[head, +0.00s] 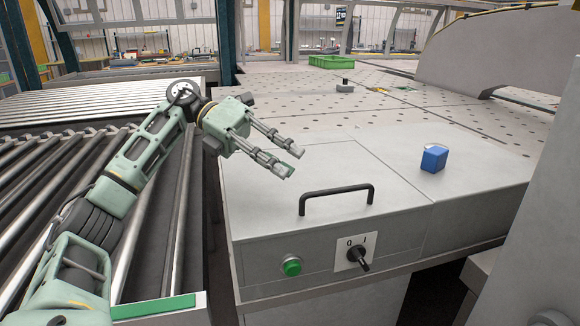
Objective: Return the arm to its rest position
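My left arm comes in from the lower left in the head view and reaches up and over the edge of the roller conveyor. Its gripper (291,163) hangs over the left part of the grey machine top, pointing right. The two fingers are spread a little apart with nothing between them. It is clear of the black handle and left of the blue block. My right gripper is not in the picture.
A grey machine top (285,192) carries a black handle (336,190) and a blue block (434,158). A green button (291,266) and a rotary switch (357,254) are on its front. Roller conveyor (45,165) lies left. A green crate (334,62) stands behind.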

